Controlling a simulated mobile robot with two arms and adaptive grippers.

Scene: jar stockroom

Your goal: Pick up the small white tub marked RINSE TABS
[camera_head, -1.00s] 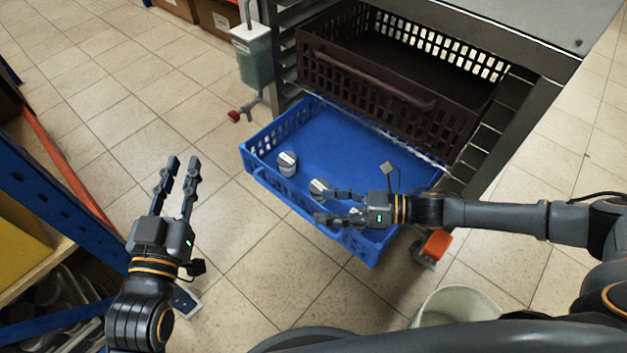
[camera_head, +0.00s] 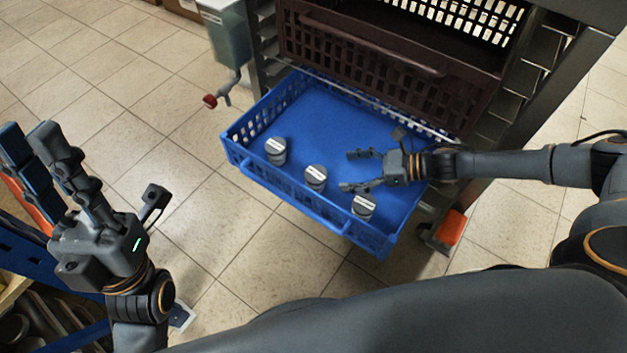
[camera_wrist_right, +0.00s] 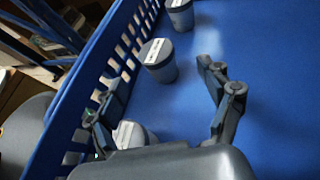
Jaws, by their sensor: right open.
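Three small grey-white tubs with dark lids and white labels stand in a row along the near side of the blue crate: a left tub (camera_head: 275,152), a middle tub (camera_head: 316,179) and a right tub (camera_head: 363,208). Their print is too small to read. The right wrist view shows the middle tub (camera_wrist_right: 160,67) beyond my fingers and the right tub (camera_wrist_right: 128,135) partly hidden by my gripper. My right gripper (camera_head: 350,171) is open and empty over the crate, just right of the middle tub. My left gripper (camera_head: 30,130) is open and empty at the left, outside the crate.
The blue crate (camera_head: 335,112) is pulled out of a metal rack, its floor beyond the tubs bare. A dark brown crate (camera_head: 385,62) sits above and behind it. A dispenser (camera_head: 226,35) hangs on the rack's left. A blue shelf frame (camera_head: 20,250) is at lower left.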

